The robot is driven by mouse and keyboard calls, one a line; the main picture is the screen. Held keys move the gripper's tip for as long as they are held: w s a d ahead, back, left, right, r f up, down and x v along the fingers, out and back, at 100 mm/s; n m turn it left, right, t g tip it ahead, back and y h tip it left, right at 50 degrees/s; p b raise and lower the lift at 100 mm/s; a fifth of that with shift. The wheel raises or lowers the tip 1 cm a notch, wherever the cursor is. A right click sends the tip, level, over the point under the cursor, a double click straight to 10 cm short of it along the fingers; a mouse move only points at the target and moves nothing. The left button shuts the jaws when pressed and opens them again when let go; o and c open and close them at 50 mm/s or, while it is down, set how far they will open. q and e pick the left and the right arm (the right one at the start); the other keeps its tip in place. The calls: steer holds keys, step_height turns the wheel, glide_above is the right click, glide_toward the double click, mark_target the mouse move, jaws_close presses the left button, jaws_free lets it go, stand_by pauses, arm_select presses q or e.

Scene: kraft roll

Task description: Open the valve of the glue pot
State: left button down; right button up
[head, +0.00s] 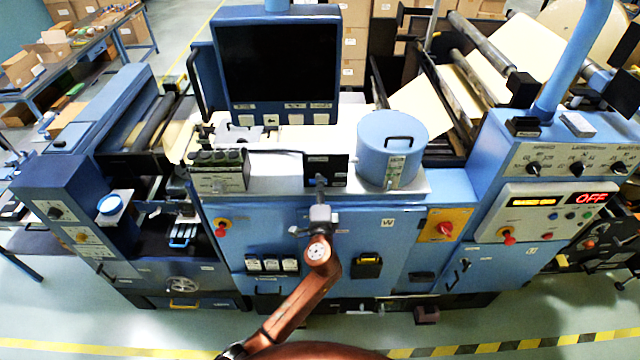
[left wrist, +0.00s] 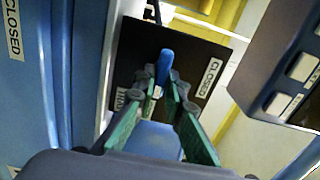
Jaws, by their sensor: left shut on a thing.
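A blue lidded pot (head: 388,155) with a black handle stands on the machine's white top, right of centre in the head view. Left of it is a black plate (head: 340,168). The left wrist view shows a black plate (left wrist: 205,55) with a CLOSED label at its right and another, partly hidden label at its lower left. A blue lever (left wrist: 166,64) stands up in front of this plate. My left gripper (head: 319,186) is at the black plate; its green-padded fingers (left wrist: 163,90) are shut on the blue lever. My right gripper is not in view.
A dark monitor (head: 280,62) stands behind the machine's top. A box with dark knobs (head: 220,172) sits left of my gripper. The control console (head: 560,165) is at right. A second CLOSED label (left wrist: 14,28) is at the left edge of the wrist view.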

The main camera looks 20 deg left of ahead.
arm_select(q)
steer(key=shift+r, duration=0.2)
stand_by(0.4)
steer(key=c, duration=2.2)
jaws_free()
steer(key=shift+o, duration=1.1)
steer(key=shift+w+f, duration=0.15)
steer(key=shift+f, duration=0.05)
steer(key=v, duration=1.2)
